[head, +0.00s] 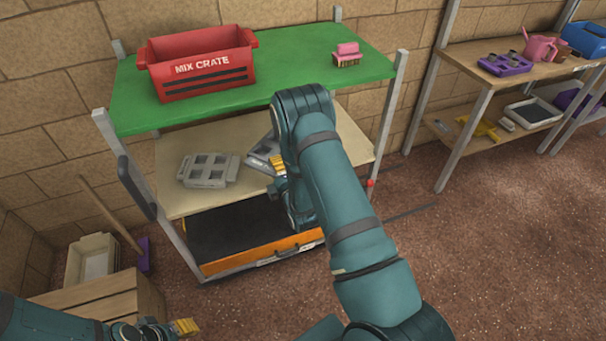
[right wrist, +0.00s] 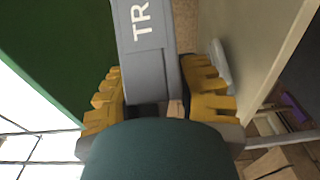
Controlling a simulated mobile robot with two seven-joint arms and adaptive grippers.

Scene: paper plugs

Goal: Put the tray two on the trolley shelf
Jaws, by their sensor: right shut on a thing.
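A grey tray (right wrist: 150,60) is between the yellow fingers of my right gripper (right wrist: 165,95) in the right wrist view. Its lettering begins "TR"; the rest is cut off. In the head view this tray (head: 262,154) sits tilted over the trolley's middle shelf (head: 225,138), partly hidden by my right arm, with my right gripper (head: 279,166) shut on its near side. I cannot tell whether it touches the shelf. Another grey tray (head: 207,183) with square openings lies flat on the shelf's left part. My left gripper (head: 184,327) is low at the left, its opening unclear.
An orange-fronted dark bottom tray (head: 240,225) is below. A wooden crate (head: 100,295) stands lower left. Shelving (head: 470,70) stands right.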

